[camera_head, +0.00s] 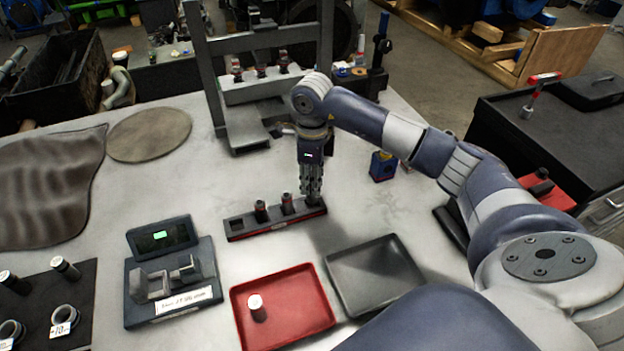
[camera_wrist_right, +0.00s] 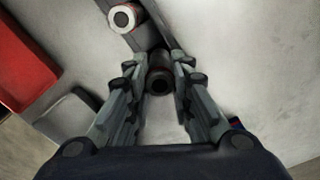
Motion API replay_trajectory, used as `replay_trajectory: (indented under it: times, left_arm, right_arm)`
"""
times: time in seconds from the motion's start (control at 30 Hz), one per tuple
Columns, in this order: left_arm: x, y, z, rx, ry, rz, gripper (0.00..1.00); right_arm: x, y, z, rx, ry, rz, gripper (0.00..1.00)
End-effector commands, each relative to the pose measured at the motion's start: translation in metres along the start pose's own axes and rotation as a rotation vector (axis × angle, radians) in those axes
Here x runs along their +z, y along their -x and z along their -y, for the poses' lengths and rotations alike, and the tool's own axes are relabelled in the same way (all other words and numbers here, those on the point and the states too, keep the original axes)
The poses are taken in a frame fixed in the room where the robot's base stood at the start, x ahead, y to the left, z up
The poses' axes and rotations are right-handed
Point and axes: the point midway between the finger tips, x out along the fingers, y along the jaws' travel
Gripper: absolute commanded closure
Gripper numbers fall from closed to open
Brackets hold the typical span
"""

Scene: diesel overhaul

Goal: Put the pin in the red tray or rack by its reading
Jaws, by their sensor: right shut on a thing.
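My right gripper (camera_head: 312,192) points down over the right end of the dark rack (camera_head: 249,233). It is shut on a dark pin (camera_wrist_right: 158,80), which sits between its fingers in the right wrist view; whether the pin is fully seated in the rack I cannot tell. Two more pins, one left (camera_head: 261,211) and one middle (camera_head: 287,204), stand upright in the rack. The red tray (camera_head: 318,320) holds one upright pin with a pale top (camera_head: 256,308). The measuring device (camera_head: 172,272) has a lit green display (camera_head: 160,235), too small to read. My left gripper is out of view.
An empty grey tray (camera_head: 375,275) lies right of the red tray. A blue and yellow box (camera_head: 382,166) stands right of my gripper. A press frame (camera_head: 245,140) with several parts stands behind. A dark mat (camera_head: 75,300) with pins and rings lies at left.

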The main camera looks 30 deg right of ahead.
Motion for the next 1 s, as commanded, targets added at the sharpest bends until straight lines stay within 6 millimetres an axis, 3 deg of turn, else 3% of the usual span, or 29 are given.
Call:
replay_trajectory:
  times: [1.0]
  left_arm:
    - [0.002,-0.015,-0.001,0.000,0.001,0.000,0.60]
  right_arm:
    - [0.000,-0.015,0.001,-0.001,-0.001,0.001,1.00]
